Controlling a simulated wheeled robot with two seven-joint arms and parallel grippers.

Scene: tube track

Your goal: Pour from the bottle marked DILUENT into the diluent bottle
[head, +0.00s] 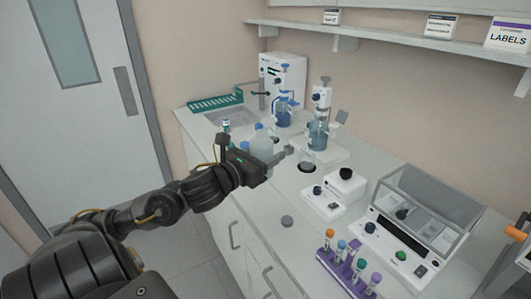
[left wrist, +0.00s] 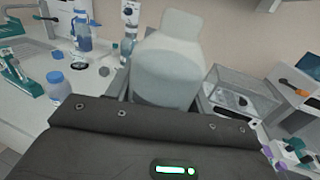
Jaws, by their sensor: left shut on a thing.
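My left gripper (head: 280,160) is shut on a whitish translucent bottle (head: 262,147) above the counter. In the left wrist view this bottle (left wrist: 168,65) fills the upper middle, its shoulder and neck toward the top; no marking on it is readable. I cannot tell which of these is the diluent bottle. My right gripper is not in view.
A small blue-capped bottle (left wrist: 58,85) stands on the counter. A white device with a black knob (head: 325,199), a clear-lidded instrument (head: 428,210) and a purple tube rack (head: 347,268) stand to the right. A grey disc (head: 287,221) lies on free counter in front.

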